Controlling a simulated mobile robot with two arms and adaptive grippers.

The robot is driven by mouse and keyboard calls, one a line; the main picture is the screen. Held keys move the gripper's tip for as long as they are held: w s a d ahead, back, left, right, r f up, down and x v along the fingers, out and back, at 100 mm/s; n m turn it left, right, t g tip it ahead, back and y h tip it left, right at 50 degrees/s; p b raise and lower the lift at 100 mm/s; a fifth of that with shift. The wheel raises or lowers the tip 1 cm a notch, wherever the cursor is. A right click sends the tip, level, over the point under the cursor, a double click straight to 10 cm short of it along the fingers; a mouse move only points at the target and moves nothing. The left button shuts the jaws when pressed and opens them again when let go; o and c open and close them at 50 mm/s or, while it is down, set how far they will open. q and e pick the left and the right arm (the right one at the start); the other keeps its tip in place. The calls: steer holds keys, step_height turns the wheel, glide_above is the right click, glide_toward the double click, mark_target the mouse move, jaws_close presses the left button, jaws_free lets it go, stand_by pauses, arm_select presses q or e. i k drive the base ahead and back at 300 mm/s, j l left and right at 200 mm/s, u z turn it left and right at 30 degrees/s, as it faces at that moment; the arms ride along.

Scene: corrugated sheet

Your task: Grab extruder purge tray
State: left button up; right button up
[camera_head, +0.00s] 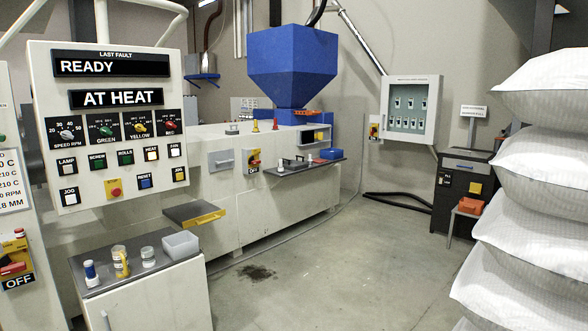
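A shallow dark tray with a yellow front edge (203,220) juts out from the extruder's lower front, left of centre. It looks like the purge tray, but no label on it can be read. The long pale extruder body (285,200) runs behind it towards the back right. Neither of my grippers shows in the head view.
A cabinet with a dark top (110,285) stands at front left, bearing small bottles, jars and a pale open bin (180,244). A control panel (108,120) rises above it. Stacked white sacks (535,235) fill the right side. The floor between (340,270) is clear, with a dark stain.

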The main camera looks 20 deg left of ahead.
mark_target(293, 162)
steer(key=i+j+u, duration=0.85)
steer(key=i, duration=0.15)
steer(key=i+u, duration=0.2)
steer(key=i, duration=0.25)
steer(key=i+z, duration=1.45)
steer(key=i, duration=0.95)
steer(key=i+j+u, duration=0.2)
steer(key=i+u, duration=0.2)
steer(key=i, duration=0.8)
steer(key=i+l+u, duration=0.15)
steer(key=i+u, duration=0.25)
steer(key=i, duration=0.75)
steer(key=i+l+u, duration=0.2)
steer(key=i+u, duration=0.15)
steer(key=i, duration=0.2)
steer(key=i+l+u, duration=0.3)
steer(key=i, duration=0.25)
steer(key=i+l+u, duration=0.35)
steer(key=i+l, duration=0.1)
steer(key=l, duration=0.05)
